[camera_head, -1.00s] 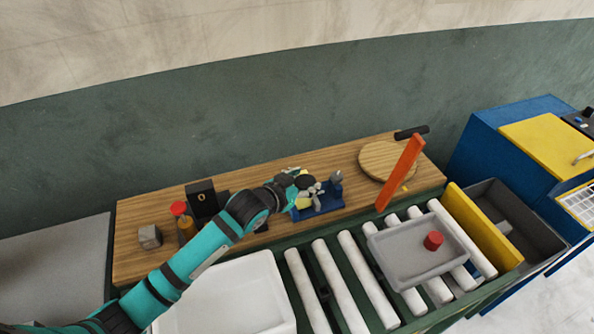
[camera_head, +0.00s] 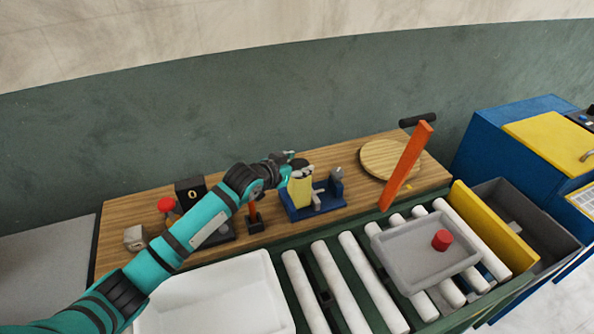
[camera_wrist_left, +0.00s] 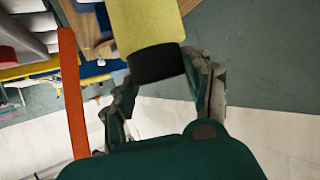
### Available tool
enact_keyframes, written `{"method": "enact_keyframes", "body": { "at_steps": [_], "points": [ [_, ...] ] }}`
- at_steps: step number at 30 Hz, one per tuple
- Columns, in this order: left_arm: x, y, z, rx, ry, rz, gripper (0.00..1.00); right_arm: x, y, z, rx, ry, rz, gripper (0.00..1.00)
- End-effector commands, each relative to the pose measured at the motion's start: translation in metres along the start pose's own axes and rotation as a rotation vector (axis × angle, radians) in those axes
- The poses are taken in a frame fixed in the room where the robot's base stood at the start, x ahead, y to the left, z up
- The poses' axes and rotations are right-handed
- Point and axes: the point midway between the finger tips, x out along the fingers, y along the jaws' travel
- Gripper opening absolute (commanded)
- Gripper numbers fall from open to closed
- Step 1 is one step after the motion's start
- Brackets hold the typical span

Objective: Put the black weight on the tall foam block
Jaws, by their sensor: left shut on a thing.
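The tall yellow foam block (camera_head: 300,194) stands upright at the blue press base (camera_head: 326,206) on the wooden bench. My left gripper (camera_head: 298,166) is at the top of this block. In the left wrist view, the black weight (camera_wrist_left: 157,64) is a short cylinder between the fingers of my left gripper (camera_wrist_left: 168,100), which is shut on it. There the yellow foam block (camera_wrist_left: 147,22) lies directly beyond the weight, and the two appear to touch or nearly touch. In the head view the fingers mostly hide the weight. My right gripper is not in view.
An orange upright bar (camera_head: 405,168) and a round wooden board (camera_head: 384,158) stand right of the press. A black box (camera_head: 190,190), a red-topped object (camera_head: 166,205) and a grey cube (camera_head: 135,238) are at the left. A grey tray (camera_head: 412,265) on rollers holds a red cylinder (camera_head: 441,240).

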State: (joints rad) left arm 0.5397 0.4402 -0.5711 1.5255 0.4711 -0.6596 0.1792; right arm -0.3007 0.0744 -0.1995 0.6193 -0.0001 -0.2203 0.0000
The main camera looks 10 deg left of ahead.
Motion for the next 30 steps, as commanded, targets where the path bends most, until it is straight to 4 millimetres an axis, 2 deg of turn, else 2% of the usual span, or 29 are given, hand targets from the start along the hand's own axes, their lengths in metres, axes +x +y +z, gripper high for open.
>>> {"method": "enact_keyframes", "body": {
  "at_steps": [1, 8, 9, 14, 25, 30],
  "points": [
    [-0.001, 0.0, -0.004, 0.0, 0.006, 0.0, 0.0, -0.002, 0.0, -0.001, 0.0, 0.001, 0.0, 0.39],
    [0.0, 0.0, -0.001, -0.001, 0.004, 0.0, 0.0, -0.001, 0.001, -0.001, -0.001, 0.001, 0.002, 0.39],
    [0.001, 0.0, 0.002, -0.001, -0.001, 0.0, 0.52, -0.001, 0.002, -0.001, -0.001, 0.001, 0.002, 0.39],
    [0.001, 0.0, 0.002, -0.001, -0.001, 0.0, 0.73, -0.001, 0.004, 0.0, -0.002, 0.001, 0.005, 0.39],
    [-0.003, 0.0, -0.001, 0.0, -0.001, 0.0, 0.74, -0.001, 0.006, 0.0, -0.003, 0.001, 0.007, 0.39],
    [-0.024, 0.0, 0.001, 0.0, 0.0, 0.0, 0.74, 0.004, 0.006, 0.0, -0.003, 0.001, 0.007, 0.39]
  ]
}}
